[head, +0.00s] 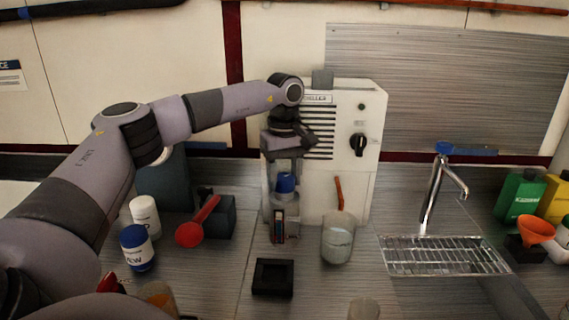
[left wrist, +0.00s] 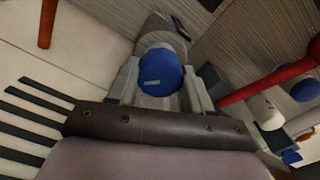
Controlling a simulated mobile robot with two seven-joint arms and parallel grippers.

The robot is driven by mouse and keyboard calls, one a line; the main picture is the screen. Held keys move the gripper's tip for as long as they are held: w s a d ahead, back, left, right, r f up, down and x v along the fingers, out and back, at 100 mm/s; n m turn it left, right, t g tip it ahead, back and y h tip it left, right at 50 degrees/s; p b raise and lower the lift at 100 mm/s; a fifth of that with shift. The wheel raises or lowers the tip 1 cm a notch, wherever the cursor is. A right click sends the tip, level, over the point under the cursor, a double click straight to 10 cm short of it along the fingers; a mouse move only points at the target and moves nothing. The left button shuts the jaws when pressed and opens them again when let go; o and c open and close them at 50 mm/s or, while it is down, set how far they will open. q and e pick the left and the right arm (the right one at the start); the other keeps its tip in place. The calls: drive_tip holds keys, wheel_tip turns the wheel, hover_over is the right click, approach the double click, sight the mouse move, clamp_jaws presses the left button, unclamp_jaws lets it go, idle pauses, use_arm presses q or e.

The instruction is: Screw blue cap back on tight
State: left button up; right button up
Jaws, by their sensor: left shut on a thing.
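The blue cap (head: 285,183) is in front of the white machine, on or just above the mouth of a clear-grey bottle (head: 285,202). My left gripper (head: 284,172) reaches down from above and is shut on the cap. In the left wrist view the blue cap (left wrist: 160,72) sits between both fingers, with the grey bottle body (left wrist: 155,38) beyond it. The cap looks roughly in line with the bottle. I cannot tell whether a gap or thread shows under it. My right gripper is out of view.
The white machine (head: 345,140) stands close behind. A black square tray (head: 273,278) is in front. The sink grate (head: 440,257) lies right.

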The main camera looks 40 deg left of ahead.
use_arm(q)
drive_tip(key=m+p, duration=0.1)
drive_tip(key=m, duration=0.1)
drive_tip(key=m+p, duration=0.2)
drive_tip(key=m, duration=0.1)
drive_tip(key=shift+r+m, duration=0.2)
drive_tip(key=shift+m, duration=0.1)
drive_tip(key=shift+f+m, duration=0.2)
drive_tip(key=shift+m, duration=0.4)
drive_tip(key=m, duration=0.5)
drive_tip(key=o, duration=0.9)
drive_tip(key=shift+w, duration=0.1)
